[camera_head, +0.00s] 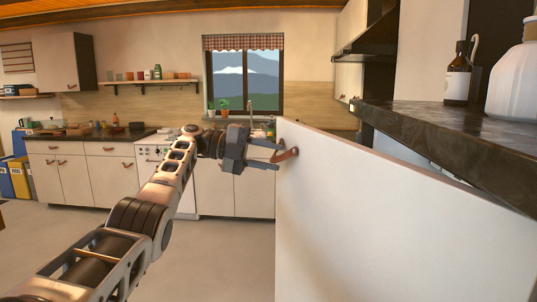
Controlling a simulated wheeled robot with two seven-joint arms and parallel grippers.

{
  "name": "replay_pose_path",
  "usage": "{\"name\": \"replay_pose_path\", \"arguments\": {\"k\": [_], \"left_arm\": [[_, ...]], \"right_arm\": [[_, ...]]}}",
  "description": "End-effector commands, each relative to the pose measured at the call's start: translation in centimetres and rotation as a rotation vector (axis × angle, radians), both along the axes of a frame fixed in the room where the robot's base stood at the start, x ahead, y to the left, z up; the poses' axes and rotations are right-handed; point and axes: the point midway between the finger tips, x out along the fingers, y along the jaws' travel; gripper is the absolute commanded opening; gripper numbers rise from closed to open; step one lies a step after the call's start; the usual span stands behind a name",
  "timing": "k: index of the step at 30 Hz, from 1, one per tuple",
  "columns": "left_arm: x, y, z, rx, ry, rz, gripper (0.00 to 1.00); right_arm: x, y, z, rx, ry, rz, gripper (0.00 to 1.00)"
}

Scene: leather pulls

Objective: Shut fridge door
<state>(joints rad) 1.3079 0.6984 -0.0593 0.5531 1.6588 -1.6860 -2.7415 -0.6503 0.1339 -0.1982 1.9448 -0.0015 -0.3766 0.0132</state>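The large white panel (390,220) on the right, with a brown leather pull (287,155) near its left upper edge, looks like the fridge door. It stands out into the room; its hinge side is out of view. My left gripper (279,154) is at the pull, with its fingers apart and pointing right. One finger is above the pull and one is near its lower side. I cannot tell whether they touch it. My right gripper is not in view.
A dark stone counter (440,125) on the right holds a brown bottle (458,75) and a white jar (514,75). The floor (215,250) between is clear.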

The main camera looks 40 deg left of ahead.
Motion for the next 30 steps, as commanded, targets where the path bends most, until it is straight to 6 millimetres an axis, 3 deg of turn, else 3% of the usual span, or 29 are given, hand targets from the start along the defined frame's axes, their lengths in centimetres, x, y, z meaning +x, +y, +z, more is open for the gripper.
{"name": "replay_pose_path", "arguments": {"k": [5, 14, 17, 19, 21, 23, 26, 27, 28, 29, 30], "left_arm": [[0.0, 0.0, 0.9, -0.001, -0.003, -0.001, 0.34], [-0.9, -0.5, 4.4, -0.002, -0.018, -0.002, 0.34], [-1.7, -1.0, 5.4, -0.004, -0.019, -0.002, 0.42], [-2.5, -1.6, 6.7, -0.005, -0.021, -0.003, 0.56], [-3.4, -2.3, 8.0, -0.005, -0.022, -0.004, 0.76], [-4.2, -2.8, 9.2, -0.005, -0.022, -0.005, 0.82], [-5.7, -4.1, 9.9, -0.005, -0.022, -0.006, 0.82], [-6.4, -4.5, 10.3, -0.006, -0.021, -0.006, 0.68], [-6.9, -4.9, 10.7, -0.005, -0.023, -0.006, 0.45], [-7.5, -5.2, 10.9, -0.004, -0.021, -0.006, 0.34], [-8.2, -5.6, 11.2, -0.004, -0.018, -0.004, 0.34]], "right_arm": [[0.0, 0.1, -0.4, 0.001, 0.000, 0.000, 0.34], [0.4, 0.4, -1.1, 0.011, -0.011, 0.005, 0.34], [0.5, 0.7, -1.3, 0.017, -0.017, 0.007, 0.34], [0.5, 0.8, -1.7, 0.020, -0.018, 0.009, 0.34], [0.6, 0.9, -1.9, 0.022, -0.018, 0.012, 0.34], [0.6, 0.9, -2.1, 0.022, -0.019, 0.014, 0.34], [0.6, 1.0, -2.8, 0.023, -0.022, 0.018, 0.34], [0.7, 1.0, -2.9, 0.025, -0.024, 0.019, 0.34], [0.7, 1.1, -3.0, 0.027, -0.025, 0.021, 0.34], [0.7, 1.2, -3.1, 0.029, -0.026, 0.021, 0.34], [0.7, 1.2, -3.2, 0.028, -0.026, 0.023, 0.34]]}}
